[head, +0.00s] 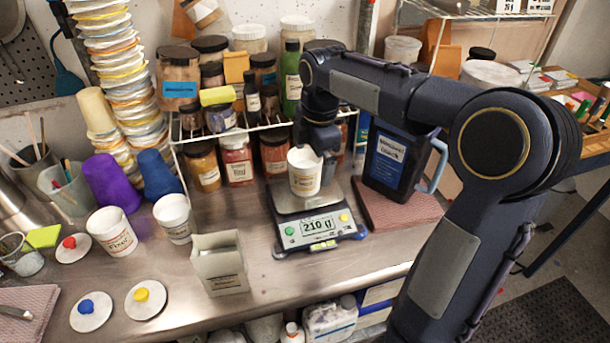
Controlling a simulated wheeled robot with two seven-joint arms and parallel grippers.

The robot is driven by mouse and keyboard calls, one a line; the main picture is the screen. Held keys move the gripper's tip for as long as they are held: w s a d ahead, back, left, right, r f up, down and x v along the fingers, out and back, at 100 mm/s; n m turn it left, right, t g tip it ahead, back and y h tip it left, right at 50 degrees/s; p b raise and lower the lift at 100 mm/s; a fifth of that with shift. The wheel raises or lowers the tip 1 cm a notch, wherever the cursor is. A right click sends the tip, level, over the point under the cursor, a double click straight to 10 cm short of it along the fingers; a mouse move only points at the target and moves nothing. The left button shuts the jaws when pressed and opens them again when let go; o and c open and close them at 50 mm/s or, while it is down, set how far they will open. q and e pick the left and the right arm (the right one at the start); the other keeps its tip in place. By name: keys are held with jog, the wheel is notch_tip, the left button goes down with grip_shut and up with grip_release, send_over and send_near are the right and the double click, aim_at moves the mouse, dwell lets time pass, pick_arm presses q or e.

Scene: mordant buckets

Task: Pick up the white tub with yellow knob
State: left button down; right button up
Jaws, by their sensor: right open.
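A flat white disc with a yellow knob (142,295) lies on the bench at the front left. No tub in view visibly carries a yellow knob. One white tub (305,180) stands upright on the digital scale (310,232), which reads 210 g. Two more white tubs stand at the left, a labelled one (112,238) and another (175,222) to its right. My right gripper (318,150) is open, pointing down at the tub on the scale; its fingertips are partly hidden, and I cannot tell if they touch it. My left gripper is not in view.
Similar discs with a red knob (70,243) and a blue knob (88,308) lie nearby. A square pale container (220,265) stands left of the scale. A dark jug (392,162) is to the right, shelved jars behind. Bench is clear at the front middle.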

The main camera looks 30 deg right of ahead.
aim_at(306, 169)
jog(key=w+f+n, duration=0.1)
jog(key=w+f, duration=0.1)
jog(key=f, duration=0.1)
jog(key=w+d+f+n+h, duration=0.1)
jog(key=w+f+n, duration=0.1)
jog(key=f, duration=0.1)
jog(key=w+d+f+n+g, duration=0.1)
jog(key=w+f, duration=0.1)
jog(key=f, duration=0.2)
jog(key=shift+w+n+h+p, duration=0.25)
jog(key=shift+n+h+p, duration=0.05)
jog(key=shift+n+p, duration=0.1)
jog(key=shift+r, duration=0.1)
jog(key=c, duration=1.2)
